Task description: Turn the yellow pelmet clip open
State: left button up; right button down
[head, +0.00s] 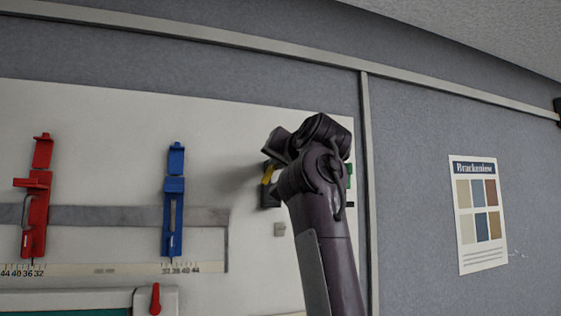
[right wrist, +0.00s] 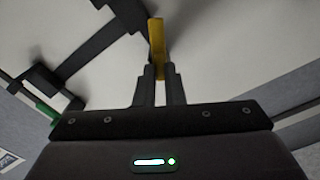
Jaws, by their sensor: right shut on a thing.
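The yellow pelmet clip (head: 267,174) shows in the head view as a small yellow piece on a dark mount on the white board, mostly hidden behind my right gripper and wrist. In the right wrist view the yellow clip (right wrist: 156,42) is a narrow upright bar. My right gripper (right wrist: 160,76) is shut on its near end, one dark finger on each side. In the head view my right arm rises from the bottom and its wrist covers the gripper's fingertips. My left gripper is not in view.
A red slider (head: 36,205) and a blue slider (head: 173,210) stand on the white board (head: 110,120) to the left, above a ruler strip. A small red lever (head: 155,298) is below. A colour-sample poster (head: 478,212) hangs on the grey wall at right.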

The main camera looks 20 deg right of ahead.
jog(key=m, duration=1.2)
jog(key=shift+r, duration=0.15)
jog(key=shift+m, duration=0.3)
jog(key=c, duration=1.8)
grip_release()
jog(key=shift+o, duration=1.4)
jog(key=shift+w+a, duration=0.1)
jog(key=shift+w, duration=0.1)
jog(key=s+b, duration=0.5)
jog(key=s, duration=0.3)
